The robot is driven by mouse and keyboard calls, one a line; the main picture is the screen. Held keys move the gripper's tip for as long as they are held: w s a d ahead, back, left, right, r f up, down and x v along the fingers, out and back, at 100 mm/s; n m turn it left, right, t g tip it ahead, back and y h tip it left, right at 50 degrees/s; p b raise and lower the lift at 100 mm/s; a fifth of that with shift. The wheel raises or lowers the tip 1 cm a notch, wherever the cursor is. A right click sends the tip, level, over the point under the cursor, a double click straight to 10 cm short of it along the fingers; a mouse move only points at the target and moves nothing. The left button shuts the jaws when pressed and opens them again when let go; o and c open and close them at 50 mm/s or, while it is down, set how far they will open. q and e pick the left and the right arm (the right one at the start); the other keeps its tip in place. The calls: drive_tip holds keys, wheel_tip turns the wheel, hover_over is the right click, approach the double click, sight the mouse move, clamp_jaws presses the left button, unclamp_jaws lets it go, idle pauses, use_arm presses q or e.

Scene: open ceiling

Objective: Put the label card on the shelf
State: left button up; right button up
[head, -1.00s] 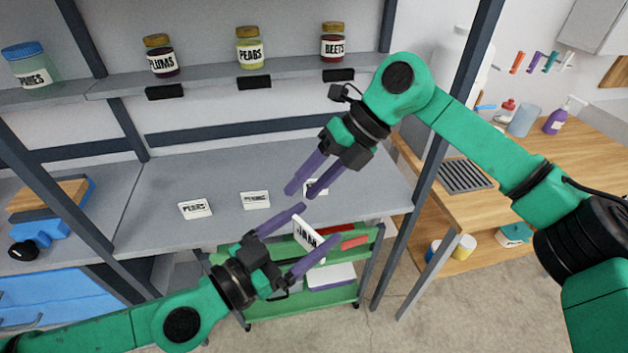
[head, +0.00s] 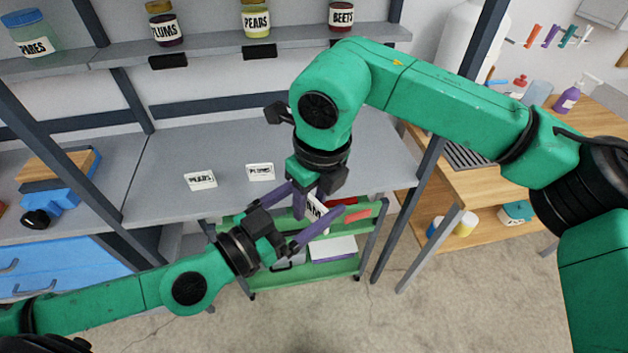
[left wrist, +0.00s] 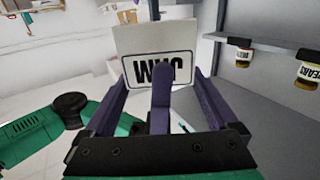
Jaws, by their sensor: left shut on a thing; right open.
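The white label card (head: 316,207), with black letters that look like JAM, stands in my left gripper (head: 304,214). It fills the top middle of the left wrist view (left wrist: 155,50), with its print upside down. My left gripper is shut on it, in front of the shelf's edge. The grey lower shelf (head: 225,145) lies behind both grippers.
An upper shelf (head: 210,48) holds jars of plums (head: 163,25), pears (head: 256,18) and beets (head: 342,16). A green cart (head: 330,269) stands below. Dark posts flank the shelf.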

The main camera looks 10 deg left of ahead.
use_arm(q)
drive_tip(key=shift+d, duration=0.1)
use_arm(e)
drive_tip(key=shift+w+f, duration=0.1)
drive_tip(key=shift+f, duration=0.05)
clamp_jaws()
use_arm(q)
drive_tip(key=o, duration=1)
drive_tip(key=shift+c, duration=0.2)
